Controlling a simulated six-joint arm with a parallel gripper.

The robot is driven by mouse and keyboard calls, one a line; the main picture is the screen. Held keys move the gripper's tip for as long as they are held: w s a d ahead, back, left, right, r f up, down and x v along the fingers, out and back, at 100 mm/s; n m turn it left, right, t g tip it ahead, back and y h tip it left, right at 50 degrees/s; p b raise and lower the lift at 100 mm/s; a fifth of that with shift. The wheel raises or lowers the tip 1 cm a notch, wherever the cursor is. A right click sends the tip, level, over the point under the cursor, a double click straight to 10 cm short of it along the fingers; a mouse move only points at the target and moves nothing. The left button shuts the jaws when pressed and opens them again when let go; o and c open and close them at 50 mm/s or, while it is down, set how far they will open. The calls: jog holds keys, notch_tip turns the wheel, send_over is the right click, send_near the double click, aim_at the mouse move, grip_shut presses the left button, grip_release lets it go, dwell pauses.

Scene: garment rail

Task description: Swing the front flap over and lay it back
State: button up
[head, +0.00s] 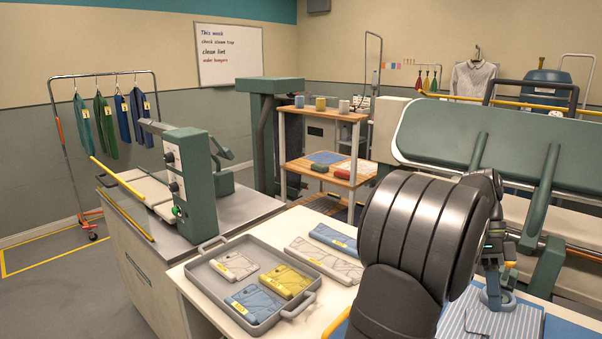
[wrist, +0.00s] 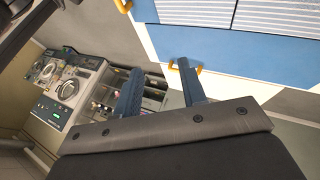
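A blue-and-white striped garment (head: 470,319) lies at the lower right of the head view, on a blue surface (head: 568,331). The wrist view shows the striped cloth (wrist: 275,17) at its top right, on a blue board (wrist: 235,56). A line divides the cloth there. I cannot tell which part is the front flap. My gripper (head: 496,300) is over the garment's far part in the head view. My arm hides part of the garment.
A large green press head (head: 500,145) stands raised behind my gripper, with green arms close by. A grey tray (head: 205,285) with folded packets is left of my arm.

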jog(key=w+d, duration=0.7)
jog(key=shift+s+a+r, duration=0.15)
jog(key=shift+s+a, duration=1.5)
jog(key=shift+s, duration=0.05)
jog(key=s+a+r+t+h, duration=0.1)
jog(key=s+a+r, duration=0.15)
jog(key=a, duration=0.35)
jog(key=s+a+r+t+h, duration=0.1)
jog(key=s+a+h, duration=0.15)
jog(key=a, duration=0.45)
jog(key=s+a+f+m+t+h, duration=0.25)
jog(key=s+a+f, duration=0.55)
jog(key=s+a, duration=0.45)
jog(key=shift+n+t+y, duration=0.35)
jog(key=shift+n+y, duration=0.1)
jog(key=shift+y, duration=0.05)
jog(key=x, duration=1.6)
jog(key=shift+w+d+f, duration=0.15)
jog(key=shift+d+f, duration=0.1)
jog(key=shift+f, duration=0.05)
